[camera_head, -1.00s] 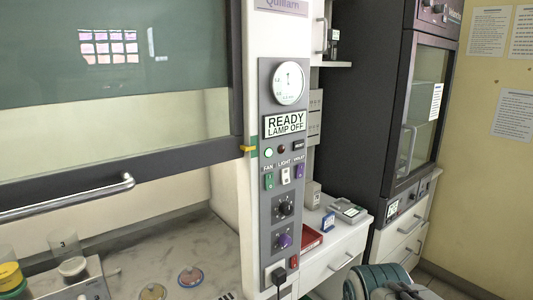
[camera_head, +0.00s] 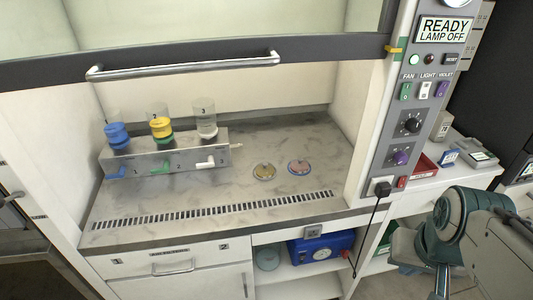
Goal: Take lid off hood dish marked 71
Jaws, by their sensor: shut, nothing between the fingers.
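My arm shows at the lower right, outside the hood and well away from the dishes. I cannot make out my gripper.
The hood sash with its handle (camera_head: 185,66) is raised above the opening. A grey rack (camera_head: 165,160) with several coloured valves and three numbered containers stands left of the dishes. A slotted vent (camera_head: 215,209) runs along the front. The control panel (camera_head: 408,125) stands at right.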

